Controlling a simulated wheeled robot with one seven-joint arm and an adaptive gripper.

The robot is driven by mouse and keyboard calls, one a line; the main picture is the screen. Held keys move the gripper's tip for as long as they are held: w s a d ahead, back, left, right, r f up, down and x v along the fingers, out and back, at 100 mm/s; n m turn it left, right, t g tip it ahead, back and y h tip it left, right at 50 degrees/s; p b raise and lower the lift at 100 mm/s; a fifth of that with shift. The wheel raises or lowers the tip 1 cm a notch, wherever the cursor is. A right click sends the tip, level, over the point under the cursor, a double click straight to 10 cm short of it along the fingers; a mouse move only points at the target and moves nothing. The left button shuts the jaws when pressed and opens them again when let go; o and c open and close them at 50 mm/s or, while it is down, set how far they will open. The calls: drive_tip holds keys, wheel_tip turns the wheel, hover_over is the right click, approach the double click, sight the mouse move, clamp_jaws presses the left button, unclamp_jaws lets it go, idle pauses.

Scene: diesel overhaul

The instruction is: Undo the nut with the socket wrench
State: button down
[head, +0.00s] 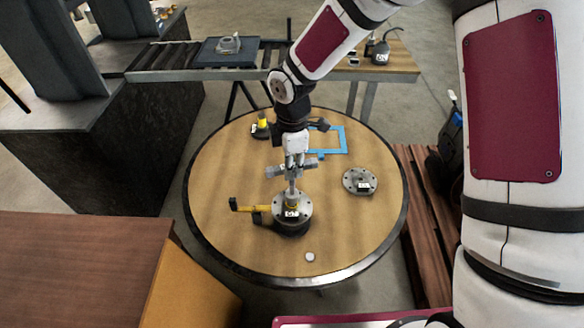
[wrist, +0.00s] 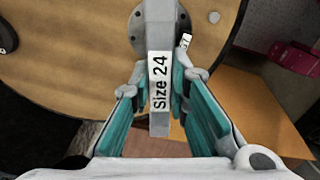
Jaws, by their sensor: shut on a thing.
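My gripper (head: 294,160) is above the round table (head: 225,170) and is shut on the socket wrench (head: 278,171). In the wrist view the wrench's grey bar, labelled "Size 24" (wrist: 160,85), lies between the teal finger pads. In the head view the wrench reaches down over the middle of a round metal flange (head: 304,212) on a dark base. The nut is hidden under the wrench, and I cannot tell how far the socket sits on it. The flange also shows partly behind the bar in the wrist view (wrist: 188,22).
A yellow lever (head: 240,206) sticks out left of the flange. A second flange (head: 360,180) lies to the right. A blue frame (head: 342,140) and a yellow-black item (head: 262,122) are behind. A small pale disc (head: 310,257) lies in front. A brown cabinet (head: 80,255) stands front left.

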drive_tip(key=m, duration=0.8)
drive_tip(key=shift+p, duration=0.35)
drive_tip(key=m, duration=0.5)
drive_tip(key=shift+p, duration=0.4)
drive_tip(key=m, duration=0.4)
drive_tip(key=shift+p, duration=0.4)
drive_tip(key=m+p, duration=0.1)
drive_tip(key=m, duration=0.3)
drive_tip(key=shift+s, duration=0.1)
drive_tip(key=m, duration=0.4)
drive_tip(key=shift+p, duration=0.35)
drive_tip(key=m, duration=0.4)
drive_tip(key=shift+p, duration=0.4)
drive_tip(key=m, duration=0.4)
